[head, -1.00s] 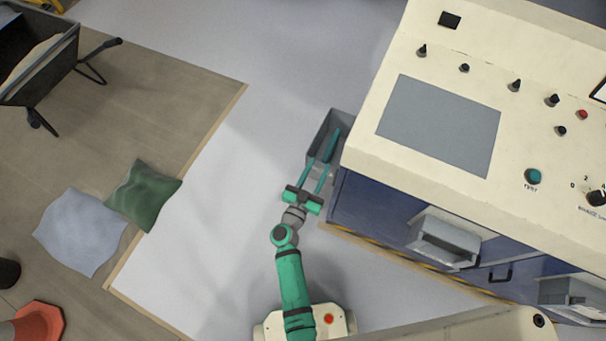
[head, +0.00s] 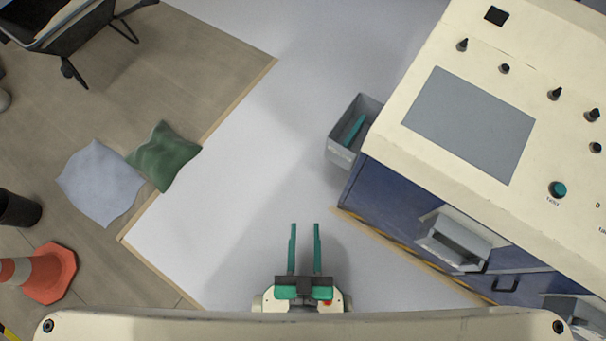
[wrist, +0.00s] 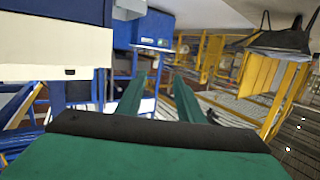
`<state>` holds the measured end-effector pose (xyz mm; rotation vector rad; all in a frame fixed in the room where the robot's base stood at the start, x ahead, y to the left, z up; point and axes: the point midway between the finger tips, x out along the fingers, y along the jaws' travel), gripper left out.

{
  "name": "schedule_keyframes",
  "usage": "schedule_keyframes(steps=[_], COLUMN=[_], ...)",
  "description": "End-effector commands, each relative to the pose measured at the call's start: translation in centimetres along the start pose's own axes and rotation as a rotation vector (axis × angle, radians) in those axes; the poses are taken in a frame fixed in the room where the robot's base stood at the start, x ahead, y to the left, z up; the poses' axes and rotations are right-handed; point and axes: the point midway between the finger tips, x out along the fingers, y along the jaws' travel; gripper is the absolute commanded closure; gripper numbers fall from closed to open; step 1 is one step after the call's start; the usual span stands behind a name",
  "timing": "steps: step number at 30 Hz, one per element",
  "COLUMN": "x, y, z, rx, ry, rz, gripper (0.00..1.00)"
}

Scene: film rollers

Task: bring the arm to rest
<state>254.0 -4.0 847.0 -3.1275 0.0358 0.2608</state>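My gripper (head: 305,228) is drawn in close to my base at the lower middle of the head view. Its two long teal fingers are apart and nothing is between them. In the wrist view the gripper (wrist: 160,78) also shows parted, empty fingers, aimed level across the room. A thin teal piece (head: 354,130) lies in a grey open bin (head: 341,153) on the side of the large cream and blue machine (head: 400,160). The gripper is well short of this bin.
The white floor (head: 230,190) around the gripper is clear. A green cushion (head: 165,156) and a pale blue cushion (head: 100,183) lie to the left. An orange cone (head: 50,274) stands at lower left, below a dark cart (head: 75,30).

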Motion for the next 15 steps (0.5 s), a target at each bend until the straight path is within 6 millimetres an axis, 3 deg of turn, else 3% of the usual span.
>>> schedule_keyframes(steps=[6,15], x=[-2.5,-2.6], y=[-0.4,-0.4], z=[-1.6,-1.8], rx=[-0.008,-0.008], ry=[-0.063,-0.068], rz=[-0.018,-0.020], gripper=[0.66,0.66])
